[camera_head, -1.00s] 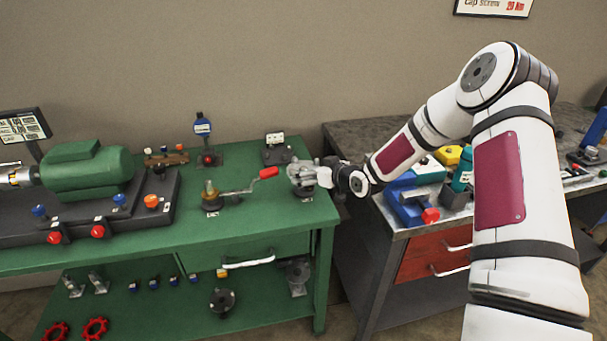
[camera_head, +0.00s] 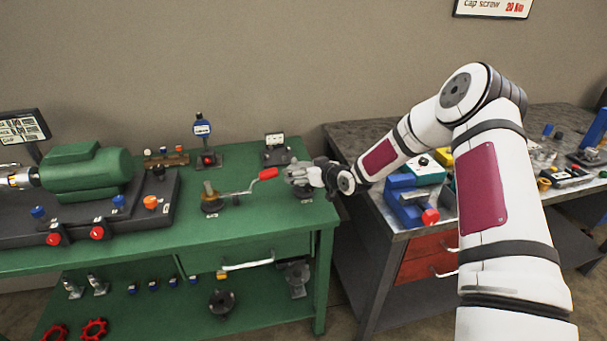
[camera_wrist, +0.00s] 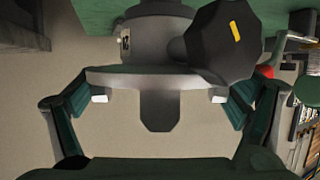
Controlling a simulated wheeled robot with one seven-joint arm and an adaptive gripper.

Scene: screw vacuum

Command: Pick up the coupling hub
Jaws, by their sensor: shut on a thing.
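A grey metal piece, seemingly the coupling hub (camera_head: 296,172), is at the right end of the green bench, above a dark round base (camera_head: 305,194). My gripper (camera_head: 318,176) reaches it from the right and is shut on it. In the wrist view the fingers of my gripper (camera_wrist: 158,98) lie at both ends of the wide grey piece (camera_wrist: 130,78). A dark tongue sticks out from its middle. A black many-sided knob (camera_wrist: 222,42) with a yellow mark covers its right part. I cannot tell whether the piece still rests on the base.
A crank with a red handle (camera_head: 268,174) stands just left of the grey piece. A dial gauge (camera_head: 202,129) and a small display stand (camera_head: 276,145) are behind. A green motor (camera_head: 86,166) is far left. A blue vise (camera_head: 405,199) stands on the right bench.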

